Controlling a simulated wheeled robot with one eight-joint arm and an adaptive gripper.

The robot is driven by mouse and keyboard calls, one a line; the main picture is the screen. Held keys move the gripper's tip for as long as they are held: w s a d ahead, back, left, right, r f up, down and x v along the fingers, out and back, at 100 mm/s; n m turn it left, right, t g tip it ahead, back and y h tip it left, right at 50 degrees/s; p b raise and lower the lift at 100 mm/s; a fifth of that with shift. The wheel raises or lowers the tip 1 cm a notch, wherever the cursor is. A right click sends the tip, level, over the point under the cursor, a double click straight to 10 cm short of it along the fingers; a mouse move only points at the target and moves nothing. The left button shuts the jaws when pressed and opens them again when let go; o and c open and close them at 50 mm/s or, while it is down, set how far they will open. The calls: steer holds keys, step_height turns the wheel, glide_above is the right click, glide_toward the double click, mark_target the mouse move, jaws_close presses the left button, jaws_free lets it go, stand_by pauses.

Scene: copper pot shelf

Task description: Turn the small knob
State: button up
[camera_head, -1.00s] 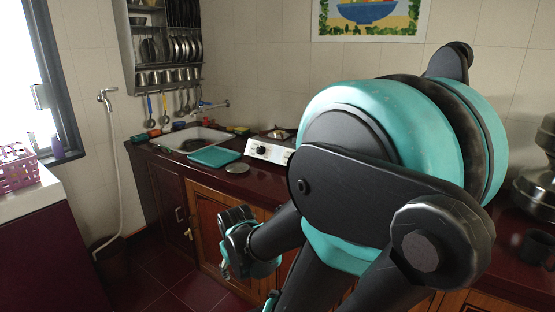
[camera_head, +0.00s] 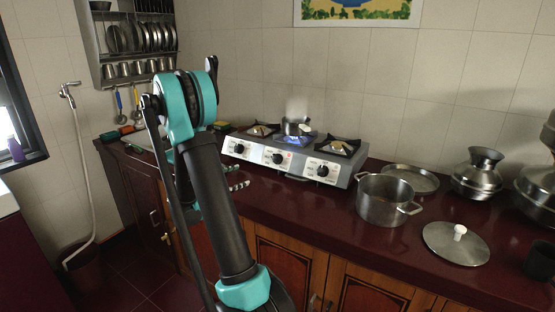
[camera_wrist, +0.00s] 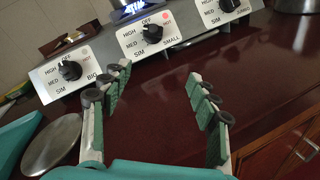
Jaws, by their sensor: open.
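A steel gas stove (camera_head: 345,176) stands on the dark red counter with three black knobs on its front panel. The middle knob (camera_wrist: 152,33) has the label SMALL beside it in the wrist view; in the head view the middle knob (camera_head: 277,158) sits below a burner with a blue flame (camera_head: 296,140). My gripper (camera_wrist: 158,78) is open and empty, its green-padded fingers apart over the counter, short of the panel. In the head view my gripper's fingertips (camera_head: 239,177) show beside my arm, which hides the rest.
The left knob (camera_wrist: 70,70) is marked BIG; the right knob (camera_wrist: 228,5) is near the wrist view's top edge. A small steaming pot (camera_head: 297,126) sits over the flame. A large pot (camera_head: 383,200) and a lid (camera_head: 456,243) stand to the right. Counter before the stove is clear.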

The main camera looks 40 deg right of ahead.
mark_target(276, 159)
steer(key=shift+w+d+r+n+h, duration=0.2)
steer(key=shift+w+d+n+h, duration=0.1)
steer(key=shift+w+d+h, duration=0.3)
steer(key=shift+w+d, duration=0.1)
steer(key=shift+d, duration=0.15)
steer(key=d, duration=0.5)
steer(key=w+d, duration=0.1)
steer(key=d, duration=0.5)
steer(key=w+d, duration=0.1)
steer(key=d, duration=0.5)
steer(key=c, duration=1.2)
steer(key=shift+o, duration=0.2)
